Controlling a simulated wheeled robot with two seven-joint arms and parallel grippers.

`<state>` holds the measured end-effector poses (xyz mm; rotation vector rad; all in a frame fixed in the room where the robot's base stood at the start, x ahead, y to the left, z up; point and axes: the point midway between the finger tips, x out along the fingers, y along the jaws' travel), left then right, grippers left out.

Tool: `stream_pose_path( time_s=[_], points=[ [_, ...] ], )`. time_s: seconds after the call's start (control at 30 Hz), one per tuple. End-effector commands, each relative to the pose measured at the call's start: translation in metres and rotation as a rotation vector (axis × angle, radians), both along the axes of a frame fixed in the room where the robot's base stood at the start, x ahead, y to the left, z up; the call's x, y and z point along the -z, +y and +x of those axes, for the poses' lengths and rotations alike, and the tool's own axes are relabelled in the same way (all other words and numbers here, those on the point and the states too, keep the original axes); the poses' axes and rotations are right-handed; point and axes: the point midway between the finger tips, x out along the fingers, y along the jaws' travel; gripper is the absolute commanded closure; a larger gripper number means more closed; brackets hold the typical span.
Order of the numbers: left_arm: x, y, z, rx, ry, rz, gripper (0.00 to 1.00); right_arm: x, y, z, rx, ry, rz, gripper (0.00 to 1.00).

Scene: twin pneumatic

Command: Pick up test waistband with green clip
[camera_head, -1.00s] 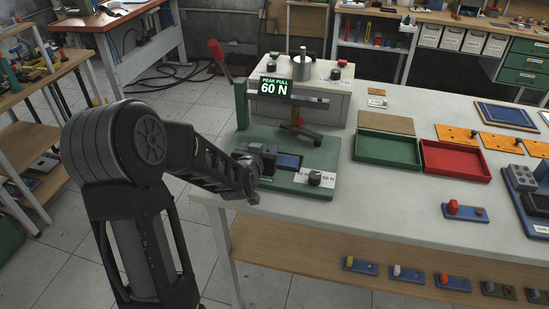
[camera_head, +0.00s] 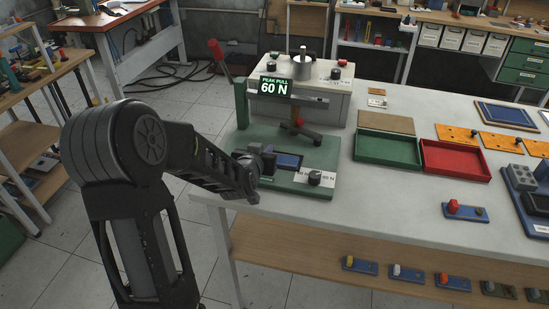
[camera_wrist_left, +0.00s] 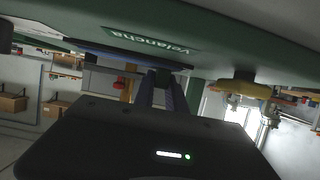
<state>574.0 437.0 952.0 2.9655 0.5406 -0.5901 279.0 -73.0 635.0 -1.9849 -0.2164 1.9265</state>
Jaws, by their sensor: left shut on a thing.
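My left gripper (camera_head: 265,161) is at the front left of the green test stand (camera_head: 318,160), beside a dark blue piece (camera_head: 289,161) lying on it. The wrist view shows the left fingers (camera_wrist_left: 160,78) close together against a dark blue strip (camera_wrist_left: 115,54) under a green plate marked "velancha". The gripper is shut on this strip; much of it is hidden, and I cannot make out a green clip. A blue strip with a red clip (camera_head: 464,210) lies on the table to the right. My right gripper is not in view.
A red lever (camera_head: 218,55) and a "60 N" display (camera_head: 276,87) rise from the stand. A green tray (camera_head: 388,163) and a red tray (camera_head: 456,174) stand to its right. Several clip strips lie on the lower shelf (camera_head: 300,251). The white table front is clear.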

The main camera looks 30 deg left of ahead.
Motion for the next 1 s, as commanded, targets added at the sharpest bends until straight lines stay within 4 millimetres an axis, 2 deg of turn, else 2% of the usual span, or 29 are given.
stream_pose_path(
  time_s=[0.47, 0.57, 0.9, 1.0],
  points=[
    [-0.006, 0.000, 0.000, 0.000, -0.002, 0.001, 1.00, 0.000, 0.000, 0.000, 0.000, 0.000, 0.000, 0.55],
    [-0.018, 0.000, 0.001, -0.001, -0.005, 0.001, 1.00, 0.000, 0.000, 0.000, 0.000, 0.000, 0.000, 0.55],
    [-0.083, 0.000, 0.000, 0.000, -0.005, -0.001, 1.00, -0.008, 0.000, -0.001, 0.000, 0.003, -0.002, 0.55],
    [-0.095, 0.000, 0.000, -0.001, -0.002, 0.000, 1.00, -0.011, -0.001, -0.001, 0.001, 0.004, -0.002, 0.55]
  ],
)
